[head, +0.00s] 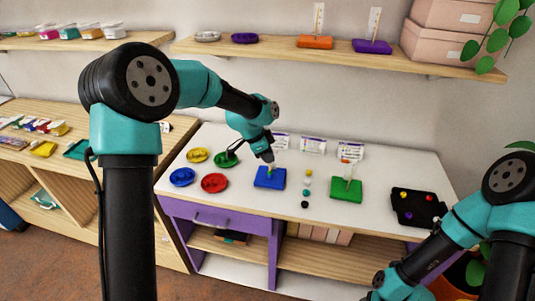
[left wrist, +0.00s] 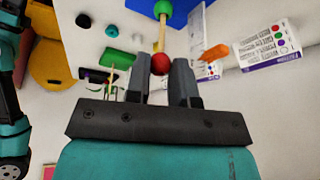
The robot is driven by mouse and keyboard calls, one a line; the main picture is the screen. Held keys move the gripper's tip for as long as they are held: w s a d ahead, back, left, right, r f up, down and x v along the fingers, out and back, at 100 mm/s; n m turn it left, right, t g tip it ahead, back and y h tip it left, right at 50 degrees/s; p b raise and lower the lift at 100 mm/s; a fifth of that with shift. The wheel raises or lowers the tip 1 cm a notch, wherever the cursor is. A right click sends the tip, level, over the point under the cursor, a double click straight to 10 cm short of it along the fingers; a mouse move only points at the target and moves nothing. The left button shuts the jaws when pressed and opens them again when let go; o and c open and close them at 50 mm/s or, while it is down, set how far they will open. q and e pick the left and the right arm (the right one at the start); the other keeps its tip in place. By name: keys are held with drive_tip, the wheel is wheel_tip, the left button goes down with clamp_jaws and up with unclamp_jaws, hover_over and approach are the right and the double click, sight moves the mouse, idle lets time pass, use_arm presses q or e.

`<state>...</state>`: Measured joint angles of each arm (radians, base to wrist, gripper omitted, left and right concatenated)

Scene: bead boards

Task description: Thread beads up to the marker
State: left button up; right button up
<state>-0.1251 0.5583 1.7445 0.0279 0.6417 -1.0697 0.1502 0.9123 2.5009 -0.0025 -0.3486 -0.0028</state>
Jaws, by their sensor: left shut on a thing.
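The blue board (head: 270,178) stands on the white table and bears an upright rod (left wrist: 163,38). A green bead (left wrist: 164,8) is low on that rod. My left gripper (head: 268,161) is above the blue board. In the left wrist view its fingers are shut on a red bead (left wrist: 160,64) at the rod's upper end; I cannot tell whether the rod passes into it. A flat orange piece (left wrist: 214,52) shows beside the fingers; what it is fixed to is hidden. Loose beads stand in a row, including a teal one (head: 306,193) and a black one (head: 304,204). My right gripper is out of view.
A green board (head: 346,190) with a rod stands right of the loose beads. A dark tray (head: 418,208) with several beads is farther right. Red (head: 214,183), blue (head: 181,177), yellow (head: 197,155) and green dishes (head: 226,159) stand at left. Cards (head: 350,151) stand behind.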

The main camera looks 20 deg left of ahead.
use_arm(q)
drive_tip(key=shift+f, duration=0.8)
drive_tip(key=o, duration=1)
drive_tip(key=shift+c, duration=0.2)
drive_tip(key=shift+r, duration=0.1)
drive_tip(key=v, duration=1.7)
drive_tip(key=shift+a, duration=0.1)
